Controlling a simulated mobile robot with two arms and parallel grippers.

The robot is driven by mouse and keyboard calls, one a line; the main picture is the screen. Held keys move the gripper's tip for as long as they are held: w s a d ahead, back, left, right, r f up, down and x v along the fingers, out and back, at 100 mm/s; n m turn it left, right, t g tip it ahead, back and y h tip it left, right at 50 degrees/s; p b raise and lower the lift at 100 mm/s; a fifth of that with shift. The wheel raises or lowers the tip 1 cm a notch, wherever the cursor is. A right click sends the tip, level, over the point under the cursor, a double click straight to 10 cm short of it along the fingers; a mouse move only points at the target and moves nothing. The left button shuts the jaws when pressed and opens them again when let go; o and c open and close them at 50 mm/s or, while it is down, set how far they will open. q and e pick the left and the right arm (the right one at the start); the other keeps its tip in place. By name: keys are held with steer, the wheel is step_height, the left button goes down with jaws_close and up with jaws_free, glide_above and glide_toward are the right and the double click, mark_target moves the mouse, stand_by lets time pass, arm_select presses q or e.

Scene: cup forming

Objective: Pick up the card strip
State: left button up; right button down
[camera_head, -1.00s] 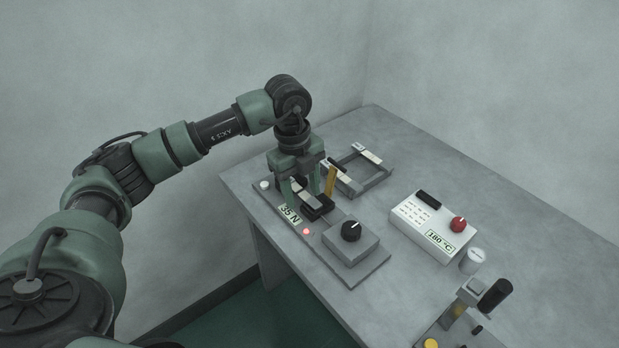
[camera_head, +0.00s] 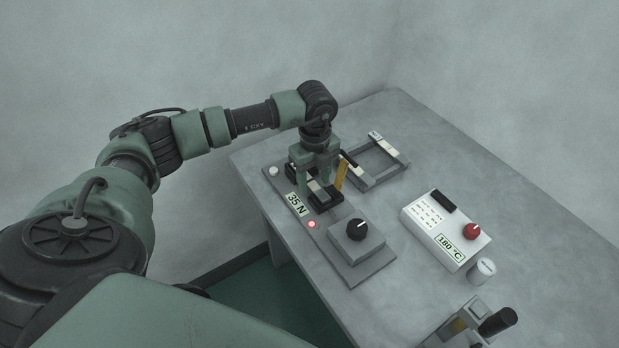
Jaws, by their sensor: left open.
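A pale flat strip (camera_head: 319,189), which looks like the card strip, lies in the dark clamp area of the grey test fixture (camera_head: 357,270). My left gripper (camera_head: 319,192) points down over this fixture with its fingers open on either side of the strip. Whether a finger touches the strip cannot be told. The gripper hides part of the strip and clamp. A yellow upright piece (camera_head: 341,176) stands just right of the fingers. My right gripper is not in view.
The fixture carries a "35 N" label (camera_head: 296,204), a lit red lamp (camera_head: 311,224) and a black knob (camera_head: 357,230). A grey open frame (camera_head: 393,170) lies behind. A white "180 °C" box (camera_head: 408,222) and a white cylinder (camera_head: 482,271) stand right. The table's right rear is clear.

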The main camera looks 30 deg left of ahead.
arm_select(q)
steer(key=c, duration=0.9)
jaws_close()
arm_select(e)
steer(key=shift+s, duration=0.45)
arm_select(q)
steer(key=shift+r, duration=0.15)
